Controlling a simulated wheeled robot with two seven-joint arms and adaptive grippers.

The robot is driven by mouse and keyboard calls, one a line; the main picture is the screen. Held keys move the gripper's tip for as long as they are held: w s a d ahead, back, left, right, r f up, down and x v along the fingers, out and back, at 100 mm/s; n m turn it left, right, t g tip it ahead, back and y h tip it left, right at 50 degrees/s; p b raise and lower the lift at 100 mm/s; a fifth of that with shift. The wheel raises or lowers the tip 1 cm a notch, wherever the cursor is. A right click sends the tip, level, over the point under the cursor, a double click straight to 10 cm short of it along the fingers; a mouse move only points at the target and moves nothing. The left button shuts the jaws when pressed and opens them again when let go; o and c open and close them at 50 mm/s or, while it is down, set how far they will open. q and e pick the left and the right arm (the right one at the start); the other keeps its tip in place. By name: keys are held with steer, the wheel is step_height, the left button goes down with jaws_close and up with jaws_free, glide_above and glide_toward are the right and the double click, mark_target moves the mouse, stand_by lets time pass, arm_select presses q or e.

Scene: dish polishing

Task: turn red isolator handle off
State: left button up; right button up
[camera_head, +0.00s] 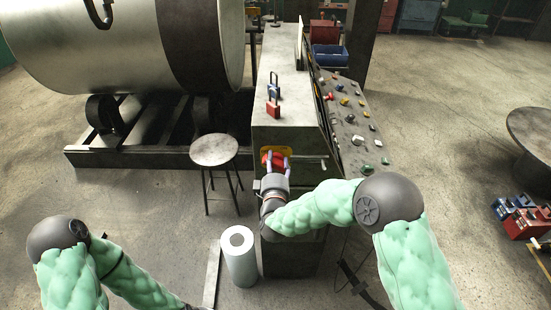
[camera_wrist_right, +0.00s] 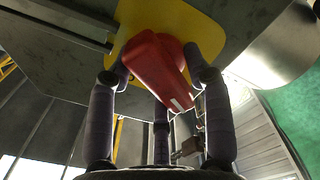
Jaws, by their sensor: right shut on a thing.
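The red isolator handle (camera_head: 272,159) sits on a yellow plate (camera_head: 289,151) on the near end of the grey cabinet (camera_head: 290,100). In the right wrist view the red handle (camera_wrist_right: 157,68) stands out from the yellow plate (camera_wrist_right: 198,30) and lies tilted across the picture. My right gripper (camera_head: 275,164) is at the handle, with its fingers (camera_wrist_right: 158,75) on both sides of it and shut on it. My left arm shows at the lower left, but its gripper is not in the picture.
Red and blue padlocks (camera_head: 273,98) stand on the cabinet top. A sloped panel with several knobs (camera_head: 350,118) is on its right side. A round stool (camera_head: 214,150) and a white roll (camera_head: 239,262) stand close on the left.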

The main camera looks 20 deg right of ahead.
steer(key=n+p, duration=0.1)
steer(key=r+n, duration=0.1)
steer(key=n, duration=0.1)
steer(key=shift+w+d+p, duration=0.1)
steer(key=shift+w+p, duration=0.05)
steer(key=shift+p, duration=0.25)
steer(key=shift+n+p, duration=0.6)
steer(key=shift+n, duration=0.8)
steer(key=shift+w, duration=0.1)
steer(key=o, duration=0.9)
steer(key=shift+a+f+n, duration=0.2)
steer(key=shift+f+n, duration=0.1)
steer(key=shift+f, duration=0.05)
